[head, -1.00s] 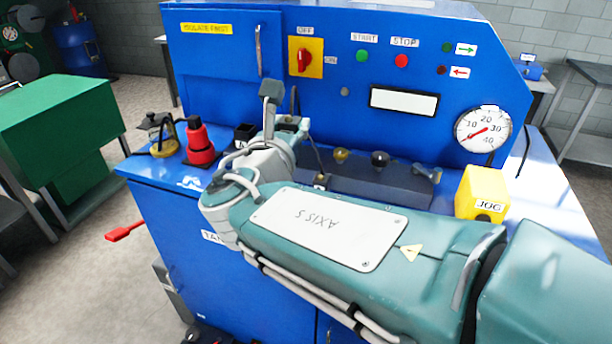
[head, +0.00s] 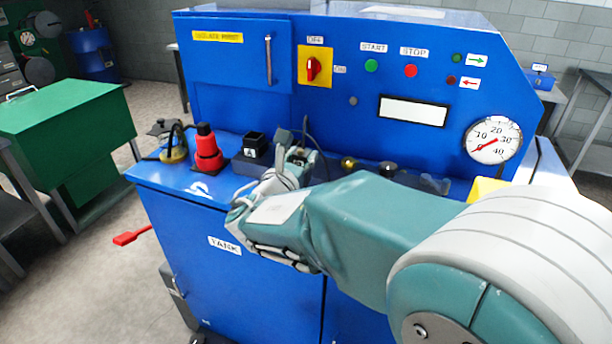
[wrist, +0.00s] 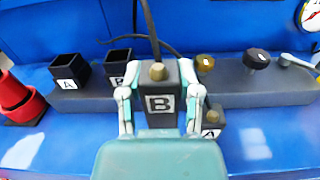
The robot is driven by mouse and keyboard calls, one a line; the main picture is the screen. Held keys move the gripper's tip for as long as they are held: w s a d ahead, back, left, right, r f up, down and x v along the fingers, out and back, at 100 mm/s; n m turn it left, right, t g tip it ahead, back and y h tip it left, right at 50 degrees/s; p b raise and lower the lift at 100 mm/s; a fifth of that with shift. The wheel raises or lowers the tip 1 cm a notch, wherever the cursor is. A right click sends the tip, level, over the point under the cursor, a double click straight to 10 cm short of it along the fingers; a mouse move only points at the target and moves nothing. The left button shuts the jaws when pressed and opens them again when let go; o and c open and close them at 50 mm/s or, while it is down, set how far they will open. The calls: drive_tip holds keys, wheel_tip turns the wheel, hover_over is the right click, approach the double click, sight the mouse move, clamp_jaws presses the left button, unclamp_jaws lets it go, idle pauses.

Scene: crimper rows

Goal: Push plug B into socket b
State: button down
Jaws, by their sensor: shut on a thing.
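Plug B (wrist: 160,103) is a dark block with a white B label, a brass stud on top and a black cable. My gripper (wrist: 161,95) is shut on it, one finger on each side. Socket b (wrist: 117,68) is an open black box on the grey strip. It stands behind and left of the plug in the wrist view, its label partly covered by my left finger. The plug is apart from its opening. In the head view my gripper (head: 296,160) is at the strip, and socket b cannot be made out there.
Socket A (wrist: 69,70) stands left of socket b and shows in the head view (head: 254,150). Plug A (wrist: 212,122) is right of my gripper. Brass and black knobs (wrist: 257,60) and a lever (wrist: 292,60) are on the right. A red device (head: 206,150) stands at left.

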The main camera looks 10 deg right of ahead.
drive_tip(key=w+f, duration=0.1)
drive_tip(key=f, duration=0.1)
drive_tip(key=w+d+f, duration=0.1)
drive_tip(key=w+f, duration=0.1)
drive_tip(key=shift+d, duration=0.2)
drive_tip(key=shift+f, duration=1.65)
drive_tip(key=shift+f, duration=0.1)
drive_tip(key=shift+c, duration=1.5)
unclamp_jaws()
